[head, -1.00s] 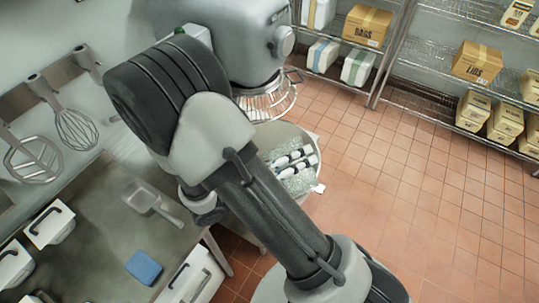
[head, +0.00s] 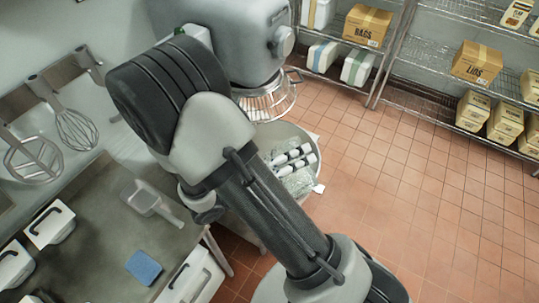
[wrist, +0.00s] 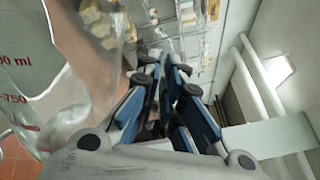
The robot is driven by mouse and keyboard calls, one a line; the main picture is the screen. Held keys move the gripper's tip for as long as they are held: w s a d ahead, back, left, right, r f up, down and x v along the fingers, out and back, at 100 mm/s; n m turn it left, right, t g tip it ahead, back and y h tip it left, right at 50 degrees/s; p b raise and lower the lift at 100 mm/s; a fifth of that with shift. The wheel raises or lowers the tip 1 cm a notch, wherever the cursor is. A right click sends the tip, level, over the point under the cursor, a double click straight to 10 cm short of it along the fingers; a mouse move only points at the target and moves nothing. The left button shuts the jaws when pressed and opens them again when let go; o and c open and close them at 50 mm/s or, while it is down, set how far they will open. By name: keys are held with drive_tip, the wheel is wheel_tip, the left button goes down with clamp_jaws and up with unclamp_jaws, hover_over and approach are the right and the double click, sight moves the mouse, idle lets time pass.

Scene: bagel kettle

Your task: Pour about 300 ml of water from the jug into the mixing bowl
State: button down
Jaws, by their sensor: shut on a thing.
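The jug (wrist: 22,75) is clear, with red volume marks, and fills the left of the wrist view. Only part of it shows, and its water level cannot be made out. My gripper (wrist: 164,85), with blue-edged fingers, is shut on the jug beside its wall; the grip itself is hard to see. A pale round container (head: 314,152) stands below the mixer's wire guard, partly behind my arm, with clear and white items showing inside. I cannot tell whether it is the mixing bowl.
The grey mixer (head: 225,35) stands close behind my arm. A steel counter at left holds a scoop (head: 150,200) and a blue cloth (head: 144,267). Whisks (head: 75,128) hang on the wall. Shelves with boxes (head: 478,62) stand at the back right. The tiled floor (head: 420,200) is clear.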

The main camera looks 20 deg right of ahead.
sight(312, 178)
drive_tip(key=shift+w, duration=0.15)
idle(0.3)
drive_tip(key=s+m, duration=0.3)
drive_tip(key=shift+d+r+b, duration=0.1)
drive_tip(key=shift+d+b, duration=0.1)
drive_tip(key=shift+b, duration=0.2)
drive_tip(key=s+f+m+b, duration=0.2)
drive_tip(key=b, duration=0.1)
drive_tip(key=shift+s+d+f, duration=0.1)
drive_tip(key=shift+d+f, duration=0.05)
drive_tip(key=shift+f, duration=0.25)
drive_tip(key=shift+m, duration=0.4)
drive_tip(key=shift+s+d+f+m+b, duration=0.1)
drive_tip(key=shift+s+f+m+b, duration=0.05)
drive_tip(key=shift+s+m+b, duration=0.3)
drive_tip(key=shift+s+d+f+m+b, duration=0.1)
drive_tip(key=shift+s+m+b, duration=0.2)
drive_tip(key=shift+s, duration=0.2)
